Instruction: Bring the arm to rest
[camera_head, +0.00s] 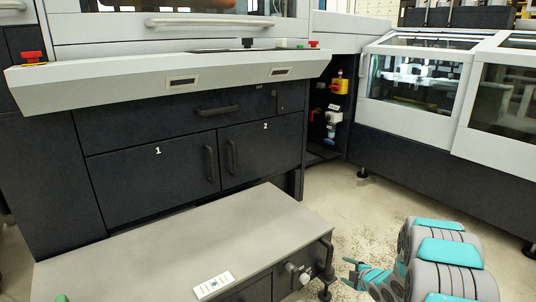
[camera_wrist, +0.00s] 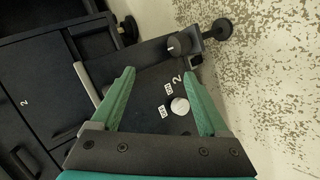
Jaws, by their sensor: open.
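My gripper (camera_head: 348,272) is at the lower right of the head view, at the end of my folded grey and teal arm. It is beside the right end of a low grey-topped cabinet (camera_head: 190,235). In the wrist view its two green fingers (camera_wrist: 158,75) are spread apart with nothing between them. Beyond them are a dark cabinet face with a white round knob (camera_wrist: 180,106) and small labels, one reading 2. I cannot tell the exact gap between the fingers and the cabinet.
A large machine with cupboard doors 1 (camera_head: 150,170) and 2 (camera_head: 262,148) stands behind the low cabinet. A white-framed enclosed machine (camera_head: 415,80) is at the right. Speckled floor (camera_head: 355,215) lies open between them. A levelling foot (camera_wrist: 221,29) shows in the wrist view.

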